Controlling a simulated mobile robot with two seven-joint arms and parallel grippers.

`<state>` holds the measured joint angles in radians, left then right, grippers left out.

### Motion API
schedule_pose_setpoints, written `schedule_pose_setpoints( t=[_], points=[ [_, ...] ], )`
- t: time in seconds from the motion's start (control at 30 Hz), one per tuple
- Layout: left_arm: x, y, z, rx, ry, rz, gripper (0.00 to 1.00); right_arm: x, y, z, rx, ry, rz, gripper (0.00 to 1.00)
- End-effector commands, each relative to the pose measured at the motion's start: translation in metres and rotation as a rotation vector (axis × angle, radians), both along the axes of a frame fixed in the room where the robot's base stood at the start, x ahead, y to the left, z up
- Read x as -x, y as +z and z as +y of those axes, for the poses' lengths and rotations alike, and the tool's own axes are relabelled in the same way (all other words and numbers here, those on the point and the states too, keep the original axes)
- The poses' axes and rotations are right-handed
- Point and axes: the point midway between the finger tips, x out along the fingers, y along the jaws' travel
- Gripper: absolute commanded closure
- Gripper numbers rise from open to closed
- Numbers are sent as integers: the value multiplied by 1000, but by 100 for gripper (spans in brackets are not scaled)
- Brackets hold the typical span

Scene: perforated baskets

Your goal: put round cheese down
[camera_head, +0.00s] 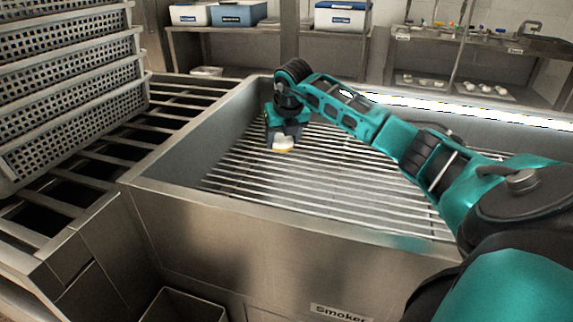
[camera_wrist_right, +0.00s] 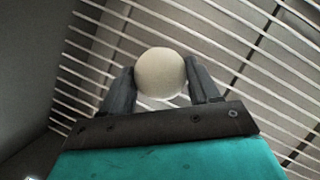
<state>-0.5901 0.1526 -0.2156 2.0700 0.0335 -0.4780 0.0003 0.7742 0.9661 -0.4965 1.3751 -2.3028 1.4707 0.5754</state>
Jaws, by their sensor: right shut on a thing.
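The round cheese (camera_head: 283,142) is a small pale, yellowish-white round piece at the tip of my right gripper (camera_head: 284,136). In the right wrist view, the cheese (camera_wrist_right: 160,74) sits between the two dark fingers of my right gripper (camera_wrist_right: 160,88), which are shut on it from both sides. Metal bars show beyond the cheese. The cheese is over the left part of the smoker's rack (camera_head: 330,185); I cannot tell whether it touches the bars. My left gripper is not in view.
The steel smoker basin has raised walls, with its front rim (camera_head: 290,212) nearest me. Stacked perforated baskets (camera_head: 70,85) stand on a slatted frame at left. The rack around the cheese is bare. Cooler boxes (camera_head: 238,14) sit on a back shelf.

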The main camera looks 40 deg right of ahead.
Motion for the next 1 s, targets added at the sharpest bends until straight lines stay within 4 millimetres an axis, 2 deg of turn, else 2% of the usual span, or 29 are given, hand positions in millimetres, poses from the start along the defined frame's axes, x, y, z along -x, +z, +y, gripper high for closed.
schedule_pose_setpoints(
  t=[0.03, 0.1, 0.37, 0.6, 0.97, 1.0],
  points=[
    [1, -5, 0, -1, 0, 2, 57, 0, -14, 1, -2, 0, 2, 76],
    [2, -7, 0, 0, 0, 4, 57, 0, -25, 0, -2, 0, 1, 76],
    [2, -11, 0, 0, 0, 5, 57, 0, -44, 0, -1, 0, 0, 76],
    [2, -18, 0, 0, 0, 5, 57, 0, -77, 0, -2, 1, -1, 76],
    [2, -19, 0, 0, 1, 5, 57, 0, -81, 0, 0, 1, -1, 76],
    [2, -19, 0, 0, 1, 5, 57, 0, -81, 0, 0, 1, -1, 37]
  ],
)
